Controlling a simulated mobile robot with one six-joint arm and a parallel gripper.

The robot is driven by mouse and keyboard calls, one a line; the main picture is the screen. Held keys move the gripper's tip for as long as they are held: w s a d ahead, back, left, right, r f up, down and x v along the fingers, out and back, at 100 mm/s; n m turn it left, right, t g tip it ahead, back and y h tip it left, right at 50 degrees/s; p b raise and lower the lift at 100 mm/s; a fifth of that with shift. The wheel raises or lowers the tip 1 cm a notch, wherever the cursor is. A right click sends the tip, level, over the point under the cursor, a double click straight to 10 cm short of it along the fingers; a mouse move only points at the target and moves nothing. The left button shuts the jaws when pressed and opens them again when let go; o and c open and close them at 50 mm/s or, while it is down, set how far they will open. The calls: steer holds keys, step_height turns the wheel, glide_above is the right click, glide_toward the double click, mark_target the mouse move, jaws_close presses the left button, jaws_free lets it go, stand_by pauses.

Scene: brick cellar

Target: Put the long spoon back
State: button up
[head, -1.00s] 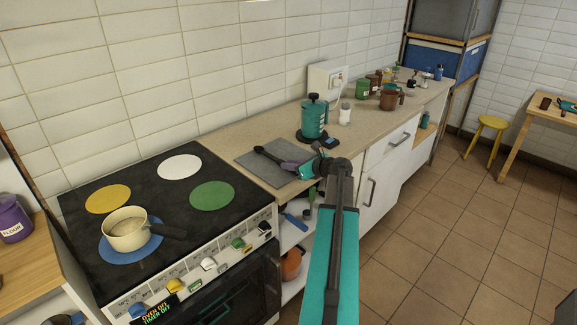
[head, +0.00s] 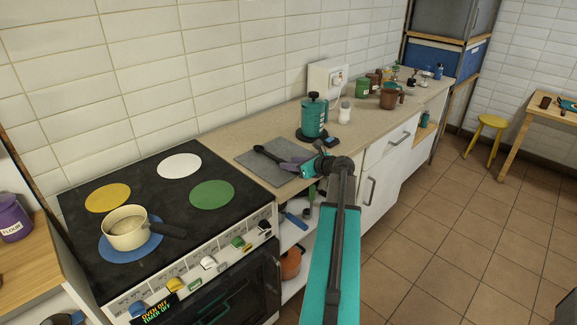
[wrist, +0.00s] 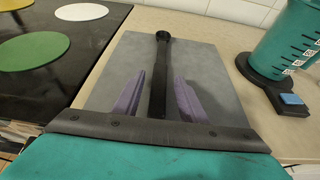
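The long spoon (head: 268,153), black with a small round bowl, is at the grey board on the counter, its bowl end pointing away from me. In the wrist view the spoon (wrist: 161,75) runs between the two purple fingers of my gripper (wrist: 157,95). A gap shows on each side of its handle, so the gripper is open around it and not clamped. In the head view my gripper (head: 291,165) is low over the board's right side.
The grey board (head: 262,168) lies between the black stove (head: 140,190) and a teal canister (head: 314,118) on a dark base. A cream pan (head: 126,228) stands on the blue burner. A white shaker (head: 345,112) and several mugs stand farther right along the counter.

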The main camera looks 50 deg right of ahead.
steer(key=b+v, duration=0.1)
steer(key=v, duration=1)
steer(key=shift+b, duration=0.35)
steer(key=shift+s, duration=0.1)
